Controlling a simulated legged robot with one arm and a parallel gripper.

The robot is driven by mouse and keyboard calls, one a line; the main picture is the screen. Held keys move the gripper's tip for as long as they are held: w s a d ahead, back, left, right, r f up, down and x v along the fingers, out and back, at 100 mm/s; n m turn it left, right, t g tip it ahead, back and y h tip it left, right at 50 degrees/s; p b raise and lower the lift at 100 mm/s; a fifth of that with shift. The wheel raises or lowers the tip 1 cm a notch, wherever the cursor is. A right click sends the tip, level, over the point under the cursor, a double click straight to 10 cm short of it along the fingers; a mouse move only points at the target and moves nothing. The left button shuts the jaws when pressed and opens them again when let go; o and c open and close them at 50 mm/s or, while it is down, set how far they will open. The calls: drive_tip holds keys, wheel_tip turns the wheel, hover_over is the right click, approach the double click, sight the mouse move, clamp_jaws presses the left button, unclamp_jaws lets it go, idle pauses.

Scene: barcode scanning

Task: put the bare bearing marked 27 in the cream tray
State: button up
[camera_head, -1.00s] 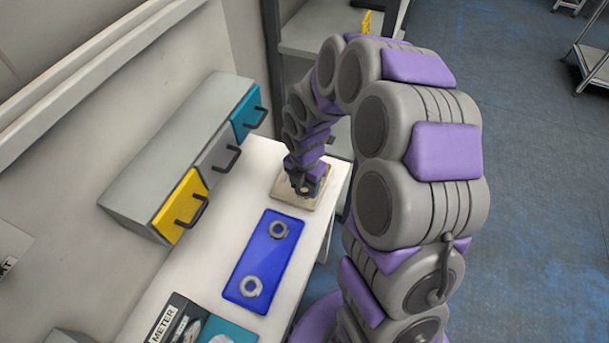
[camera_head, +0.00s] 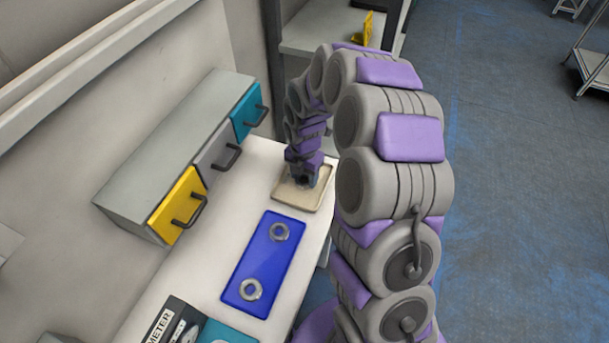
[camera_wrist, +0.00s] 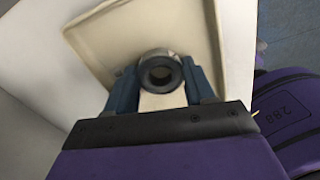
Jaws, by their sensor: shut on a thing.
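The cream tray (camera_head: 322,196) lies at the far end of the white table; it also fills the upper middle of the wrist view (camera_wrist: 105,35). My gripper (camera_head: 302,181) is low over the tray. In the wrist view my gripper (camera_wrist: 161,82) is shut on a round metal bearing (camera_wrist: 160,72) with a dark ring, held between the blue fingers. No marking on it can be read. In the head view my gripper hides the bearing. I cannot tell whether it touches the tray floor.
A blue mat (camera_head: 265,262) with two ring-shaped bearings (camera_head: 280,231) (camera_head: 251,289) lies nearer on the table. A drawer unit with yellow (camera_head: 177,205), grey and teal drawers stands on the left. A meter (camera_head: 170,325) and a teal item (camera_head: 225,333) are at the near end.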

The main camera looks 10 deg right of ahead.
sight(304, 178)
drive_tip(key=shift+a, duration=0.35)
drive_tip(key=o, duration=1.2)
drive_tip(key=shift+d, duration=0.15)
drive_tip(key=shift+o, duration=0.2)
drive_tip(key=shift+d+f, duration=0.1)
drive_tip(key=shift+d, duration=0.1)
wheel_tip(304, 178, up, 12)
drive_tip(key=p, duration=0.2)
drive_tip(key=s+a+r+m, duration=0.1)
drive_tip(key=s+r+m, duration=0.3)
drive_tip(key=s+m, duration=0.3)
drive_tip(key=s+a+r+m, duration=0.1)
drive_tip(key=s+r+m, duration=0.35)
drive_tip(key=s, duration=0.35)
drive_tip(key=s+d+r+m+g, duration=0.1)
drive_tip(key=s+m, duration=1.4)
drive_tip(key=s, duration=0.4)
drive_tip(key=shift+s+d+r+g, duration=0.2)
drive_tip(key=shift+s+d+g, duration=0.05)
drive_tip(key=shift+g, duration=0.15)
